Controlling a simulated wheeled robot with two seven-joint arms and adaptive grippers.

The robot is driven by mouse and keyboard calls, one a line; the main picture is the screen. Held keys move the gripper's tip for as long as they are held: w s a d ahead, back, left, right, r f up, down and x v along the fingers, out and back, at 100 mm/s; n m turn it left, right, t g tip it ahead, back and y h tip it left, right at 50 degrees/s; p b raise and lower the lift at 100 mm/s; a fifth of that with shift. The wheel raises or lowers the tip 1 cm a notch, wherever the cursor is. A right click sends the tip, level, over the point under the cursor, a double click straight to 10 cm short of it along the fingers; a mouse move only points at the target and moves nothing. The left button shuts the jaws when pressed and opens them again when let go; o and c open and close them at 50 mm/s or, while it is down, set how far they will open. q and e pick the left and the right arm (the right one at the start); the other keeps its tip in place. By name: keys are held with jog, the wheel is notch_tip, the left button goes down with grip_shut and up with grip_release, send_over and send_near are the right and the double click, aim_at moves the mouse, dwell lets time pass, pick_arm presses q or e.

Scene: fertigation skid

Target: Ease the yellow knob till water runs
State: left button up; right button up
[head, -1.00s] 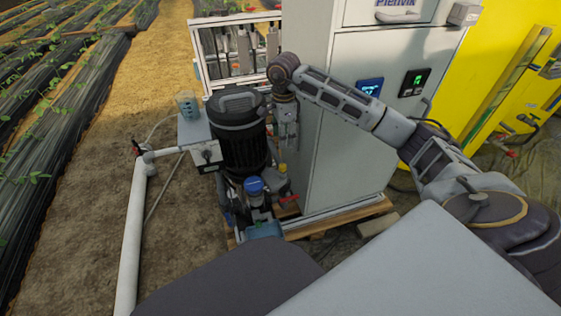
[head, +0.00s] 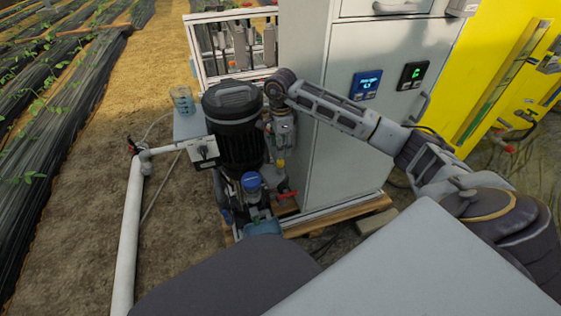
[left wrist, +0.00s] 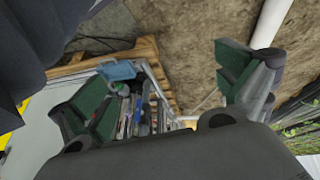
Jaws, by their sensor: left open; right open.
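In the head view a small yellow part (head: 281,163), which looks like the yellow knob, shows beside the black pump motor (head: 239,148), above a red-handled valve (head: 287,195). My right gripper (head: 281,152) points down along the white cabinet's left side. Its fingertips are right at the top of the yellow part and hide some of it. It is open; I cannot tell whether it touches the knob. My left gripper (left wrist: 165,95) shows in the left wrist view with its green-padded fingers wide apart and nothing between them. The knob is not clear in that view.
The white cabinet (head: 335,150) stands close to the right of my right gripper. A blue-capped part (head: 252,182) sits in front of the motor. A white pipe (head: 128,230) runs along the left. The skid rests on a wooden pallet (head: 370,207). Bare soil lies to the left.

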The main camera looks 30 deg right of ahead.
aim_at(281, 161)
pick_arm(q)
jog(key=shift+t+h, duration=0.3)
jog(key=shift+t, duration=0.2)
jog(key=shift+w+d+f+b, duration=0.1)
jog(key=shift+d+f+b, duration=0.2)
jog(key=shift+f, duration=0.45)
jog(key=shift+w+d+f+b, duration=0.1)
jog(key=shift+f+b, duration=0.25)
jog(key=shift+f, duration=0.35)
jog(key=shift+w+d+f+b, duration=0.1)
jog(key=shift+d+f+b, duration=0.2)
jog(key=shift+f, duration=0.45)
pick_arm(e)
jog(key=shift+f, duration=3.65)
pick_arm(q)
jog(key=shift+a, duration=0.1)
pick_arm(e)
grip_shut()
